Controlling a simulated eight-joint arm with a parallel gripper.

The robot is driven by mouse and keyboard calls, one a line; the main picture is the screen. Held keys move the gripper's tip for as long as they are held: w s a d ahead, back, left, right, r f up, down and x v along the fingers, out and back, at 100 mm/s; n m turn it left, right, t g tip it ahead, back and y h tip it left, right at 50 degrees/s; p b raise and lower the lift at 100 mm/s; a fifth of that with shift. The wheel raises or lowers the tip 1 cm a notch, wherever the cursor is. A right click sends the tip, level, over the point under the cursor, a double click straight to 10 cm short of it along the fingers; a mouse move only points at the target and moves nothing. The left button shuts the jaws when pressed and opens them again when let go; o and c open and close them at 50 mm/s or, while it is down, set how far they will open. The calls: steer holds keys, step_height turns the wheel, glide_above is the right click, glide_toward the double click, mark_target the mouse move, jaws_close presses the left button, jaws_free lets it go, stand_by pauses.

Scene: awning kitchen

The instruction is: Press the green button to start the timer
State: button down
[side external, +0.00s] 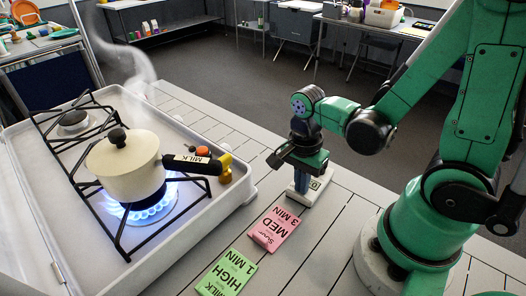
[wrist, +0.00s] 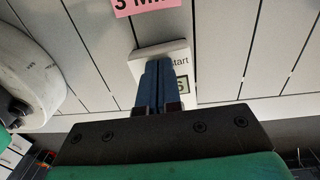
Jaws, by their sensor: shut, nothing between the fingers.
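A small white timer box (side external: 318,192) stands on the grey slatted table, to the right of the pink card. In the wrist view the shut blue fingers (wrist: 159,66) cover the middle of the box. No green button shows; the fingers may hide it. I cannot tell whether the fingertips touch the box.
A pink "MED 3 MIN" card (side external: 275,229) and a green "HIGH 1 MIN" card (side external: 227,274) lie on the table (side external: 190,262). At left, a pot (side external: 124,165) labelled MILK sits over a blue flame on the stove (side external: 215,200), its handle pointing right. Steam rises above it.

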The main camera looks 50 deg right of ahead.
step_height(320, 180, up, 8)
steer(key=shift+w, duration=0.3)
stand_by(0.6)
stand_by(0.5)
steer(key=w+r+n+t, duration=0.1)
steer(key=w+n+t, duration=0.1)
steer(key=n, duration=0.7)
steer(key=w+a+r+n+t, duration=0.1)
steer(key=w+r+n+t, duration=0.1)
steer(key=n+t, duration=0.3)
steer(key=w+n, duration=0.1)
steer(key=n, duration=0.2)
steer(key=shift+a+r+n+t, duration=0.15)
steer(key=shift+r+n+t, duration=0.15)
steer(key=shift+n, duration=0.1)
